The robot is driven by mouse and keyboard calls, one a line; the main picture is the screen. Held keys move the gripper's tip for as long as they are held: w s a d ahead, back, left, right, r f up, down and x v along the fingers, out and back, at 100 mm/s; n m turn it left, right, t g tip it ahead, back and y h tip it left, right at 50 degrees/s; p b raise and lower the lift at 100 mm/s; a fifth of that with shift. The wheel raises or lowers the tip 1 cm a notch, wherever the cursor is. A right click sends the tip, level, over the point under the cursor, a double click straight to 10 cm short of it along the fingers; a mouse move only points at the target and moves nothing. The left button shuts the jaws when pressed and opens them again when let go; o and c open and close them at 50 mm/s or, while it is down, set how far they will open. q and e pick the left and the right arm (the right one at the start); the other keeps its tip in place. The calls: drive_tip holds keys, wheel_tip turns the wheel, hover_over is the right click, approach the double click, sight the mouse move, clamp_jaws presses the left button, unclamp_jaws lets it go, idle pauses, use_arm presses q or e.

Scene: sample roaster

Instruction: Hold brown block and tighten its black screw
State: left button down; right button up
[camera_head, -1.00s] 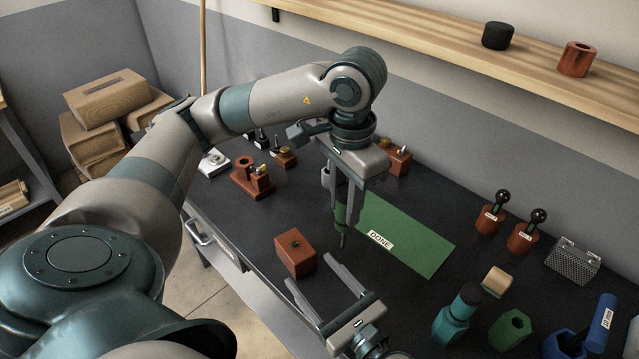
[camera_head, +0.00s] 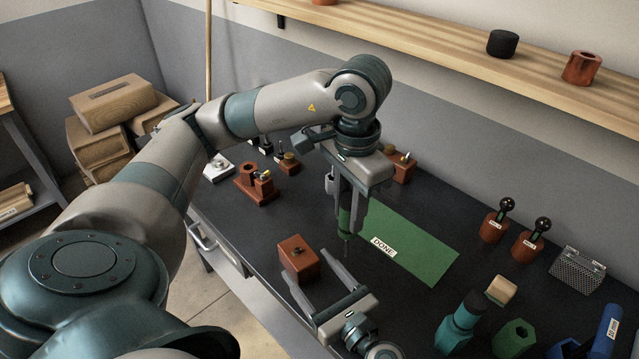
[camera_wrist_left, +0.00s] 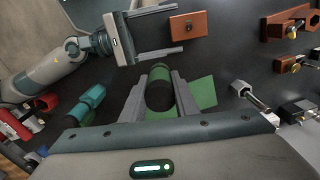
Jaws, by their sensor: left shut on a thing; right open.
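The brown block (camera_head: 299,258) sits on the dark worktop, with a small dark spot, its black screw (camera_head: 297,251), in its top. It also shows in the left wrist view (camera_wrist_left: 188,27). My right gripper (camera_head: 305,262) is open, its two fingers pointing at the block, one tip at each side of its near end; contact cannot be told. My left gripper (camera_head: 351,215) is shut on a green screwdriver (camera_head: 345,222), which hangs upright, tip down, right of the block. In the left wrist view the screwdriver (camera_wrist_left: 160,88) sits between the left fingers.
A green mat labelled DONE (camera_head: 415,245) lies right of the screwdriver. Brown fixtures (camera_head: 255,184) stand at the back left. Two brown holders with black knobs (camera_head: 495,224), a teal bottle-like thing (camera_head: 461,325) and a green hex piece (camera_head: 514,339) stand at the right.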

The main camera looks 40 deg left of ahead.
sight(288, 241)
drive_tip(key=x, duration=0.8)
drive_tip(key=c, duration=1.2)
drive_tip(key=o, duration=1.1)
drive_tip(key=shift+r+p, duration=0.25)
drive_tip(key=shift+p, duration=0.05)
drive_tip(key=c, duration=1.3)
drive_tip(key=shift+o, duration=0.2)
